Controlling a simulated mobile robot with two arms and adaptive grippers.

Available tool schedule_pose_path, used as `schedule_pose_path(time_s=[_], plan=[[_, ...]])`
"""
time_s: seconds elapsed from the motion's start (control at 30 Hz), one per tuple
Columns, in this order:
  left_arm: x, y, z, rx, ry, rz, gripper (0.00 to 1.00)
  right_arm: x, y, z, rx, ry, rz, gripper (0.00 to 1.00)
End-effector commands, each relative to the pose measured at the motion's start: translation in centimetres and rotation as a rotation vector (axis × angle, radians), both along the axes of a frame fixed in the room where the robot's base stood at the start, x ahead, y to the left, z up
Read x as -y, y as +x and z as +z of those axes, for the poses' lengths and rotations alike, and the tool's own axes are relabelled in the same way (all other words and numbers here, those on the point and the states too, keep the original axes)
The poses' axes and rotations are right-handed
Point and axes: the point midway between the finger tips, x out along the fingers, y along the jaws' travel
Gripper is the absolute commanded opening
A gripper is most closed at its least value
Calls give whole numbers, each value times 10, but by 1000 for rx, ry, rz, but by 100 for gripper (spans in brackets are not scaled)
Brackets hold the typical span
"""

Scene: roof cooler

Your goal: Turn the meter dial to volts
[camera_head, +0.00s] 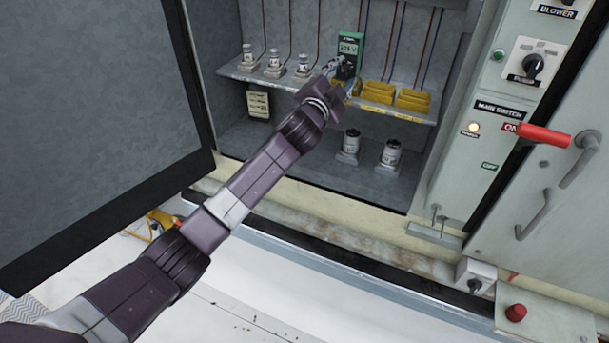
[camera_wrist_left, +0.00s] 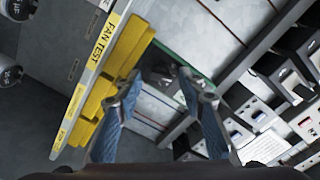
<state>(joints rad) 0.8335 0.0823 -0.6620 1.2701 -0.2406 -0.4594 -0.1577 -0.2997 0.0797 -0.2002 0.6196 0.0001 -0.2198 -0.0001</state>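The meter (camera_head: 350,44) is a small green handheld unit upright at the shelf in the open cabinet. Its lit display seems to show figures with a V, too small to read surely. My left gripper (camera_head: 341,72) is in front of the meter's lower part and hides its dial in the head view. In the left wrist view, the fingers of my left gripper (camera_wrist_left: 161,84) are apart, with a dark knob-like shape, likely the dial (camera_wrist_left: 160,73), between and beyond their tips. Contact cannot be told. The green meter edge (camera_wrist_left: 184,61) shows behind. My right gripper is not in view.
Yellow trays (camera_head: 412,100) sit right of the meter on the shelf (camera_head: 232,71); a yellow "FAN TEST" label (camera_wrist_left: 105,38) marks its edge. Several white-labelled cylinders stand left and below. The cabinet door (camera_head: 90,110) is open at left. A red switch handle (camera_head: 543,136) juts out at right.

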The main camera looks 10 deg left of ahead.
Motion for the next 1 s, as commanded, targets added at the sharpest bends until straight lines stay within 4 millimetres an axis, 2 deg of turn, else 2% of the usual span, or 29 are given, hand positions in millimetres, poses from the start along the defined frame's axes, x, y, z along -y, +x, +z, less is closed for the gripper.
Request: schedule_pose_path(time_s=[0.2,0.73,1.0], plan=[[-1,0,-1,-121,-373,-1,36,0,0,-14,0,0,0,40],[-26,-75,-2,-116,-360,-1,36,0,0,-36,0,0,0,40],[-37,-66,-52,-192,-365,35,36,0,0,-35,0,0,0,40]])
